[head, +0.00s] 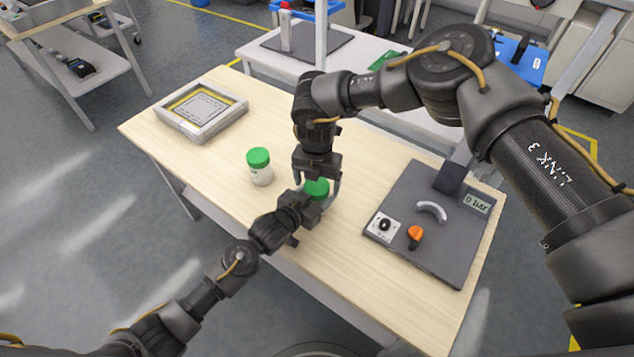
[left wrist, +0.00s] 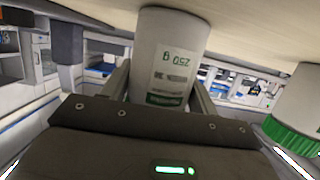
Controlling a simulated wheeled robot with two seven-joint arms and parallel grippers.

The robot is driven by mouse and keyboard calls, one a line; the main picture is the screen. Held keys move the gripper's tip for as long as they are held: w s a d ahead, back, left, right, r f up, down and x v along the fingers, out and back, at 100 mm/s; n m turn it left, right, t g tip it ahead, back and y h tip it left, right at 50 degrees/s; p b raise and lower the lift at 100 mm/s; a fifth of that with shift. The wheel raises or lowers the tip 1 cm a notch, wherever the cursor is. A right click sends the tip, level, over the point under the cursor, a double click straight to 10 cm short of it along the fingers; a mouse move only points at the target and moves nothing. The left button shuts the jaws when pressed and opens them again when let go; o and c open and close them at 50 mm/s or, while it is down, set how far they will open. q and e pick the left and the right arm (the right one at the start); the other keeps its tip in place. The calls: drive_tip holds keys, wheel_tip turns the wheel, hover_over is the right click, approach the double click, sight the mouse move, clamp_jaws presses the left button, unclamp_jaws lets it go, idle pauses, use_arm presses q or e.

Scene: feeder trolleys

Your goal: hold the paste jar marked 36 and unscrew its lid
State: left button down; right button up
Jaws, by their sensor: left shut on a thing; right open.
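A white paste jar with a green lid (head: 317,188) stands on the wooden table top between my two grippers. The left wrist view, upside down, shows its white body (left wrist: 170,50) with a label reading "250 g"; I cannot read a 36. My left gripper (head: 318,203) comes in low from the front left and is shut on the jar body. My right gripper (head: 318,182) points down from above, with its open fingers either side of the green lid. A second white jar with a green lid (head: 260,166) stands to the left; it also shows in the left wrist view (left wrist: 295,110).
A grey framed tray (head: 201,135) lies at the table's far left. A dark plate (head: 405,240) with an orange knob (head: 415,235), a grey curved piece and a "0 bar" display lies at the right. Bare wood (head: 340,275) lies in front. Another trolley stands behind.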

drive_tip(key=shift+r, duration=2)
drive_tip(key=shift+c, duration=0.2)
wheel_tip(320, 180, up, 3)
drive_tip(key=m, duration=0.3)
drive_tip(key=shift+r, duration=0.2)
drive_tip(key=shift+f, duration=4)
drive_tip(key=c, duration=1)
drive_tip(key=n, duration=0.3)
